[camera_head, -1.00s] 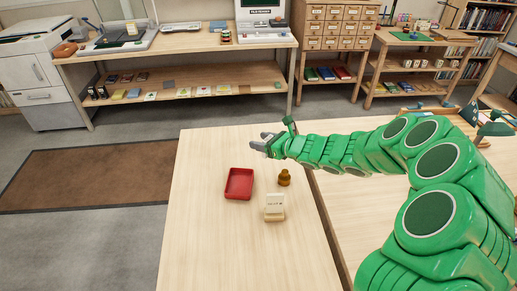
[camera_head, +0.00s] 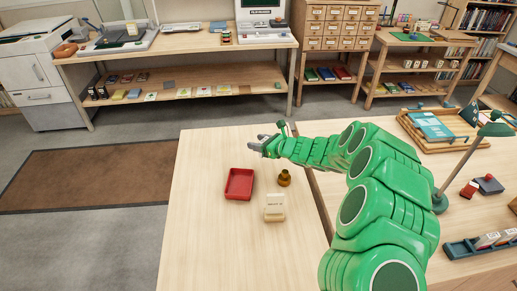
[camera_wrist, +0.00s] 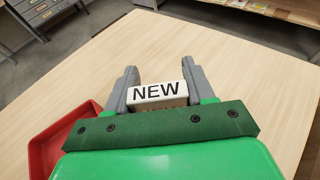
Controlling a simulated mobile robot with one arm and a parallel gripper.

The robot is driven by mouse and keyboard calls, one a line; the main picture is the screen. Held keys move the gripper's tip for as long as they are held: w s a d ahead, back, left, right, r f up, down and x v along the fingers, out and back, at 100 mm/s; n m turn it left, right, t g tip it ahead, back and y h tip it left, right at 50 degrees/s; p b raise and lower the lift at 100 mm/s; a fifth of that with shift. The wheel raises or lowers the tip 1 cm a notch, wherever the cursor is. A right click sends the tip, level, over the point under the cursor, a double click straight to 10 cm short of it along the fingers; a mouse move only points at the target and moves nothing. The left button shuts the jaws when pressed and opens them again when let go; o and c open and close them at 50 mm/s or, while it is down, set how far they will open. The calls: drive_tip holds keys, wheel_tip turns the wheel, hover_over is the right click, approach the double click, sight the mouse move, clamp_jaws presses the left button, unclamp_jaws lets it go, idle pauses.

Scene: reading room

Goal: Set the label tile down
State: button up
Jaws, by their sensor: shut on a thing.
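My gripper (camera_head: 258,145) is above the far part of the light wooden table (camera_head: 205,225). In the wrist view it (camera_wrist: 156,88) is shut on a white label tile (camera_wrist: 158,92) that reads "NEW". The tile sits between the two grey fingers, with bare tabletop beyond it. In the head view the tile is too small to make out. I cannot tell how high the tile is above the table.
A red tray (camera_head: 239,184) lies nearer on the table, also at the lower left of the wrist view (camera_wrist: 50,145). A brass-coloured weight-like object (camera_head: 284,178) and a cream card stand (camera_head: 274,207) are to its right. The table's left part is clear.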

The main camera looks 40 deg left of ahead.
drive_tip(key=shift+w+a+f, duration=0.1)
drive_tip(key=shift+a+f, duration=0.1)
drive_tip(key=shift+f, duration=1.5)
drive_tip(key=o, duration=1)
drive_tip(key=shift+f, duration=0.15)
drive_tip(key=shift+o, duration=0.2)
drive_tip(key=shift+w+d+r, duration=0.1)
drive_tip(key=shift+d+r, duration=0.25)
drive_tip(key=shift+d, duration=0.25)
drive_tip(key=v, duration=1)
drive_tip(key=shift+d+r, duration=0.15)
drive_tip(key=shift+d, duration=0.2)
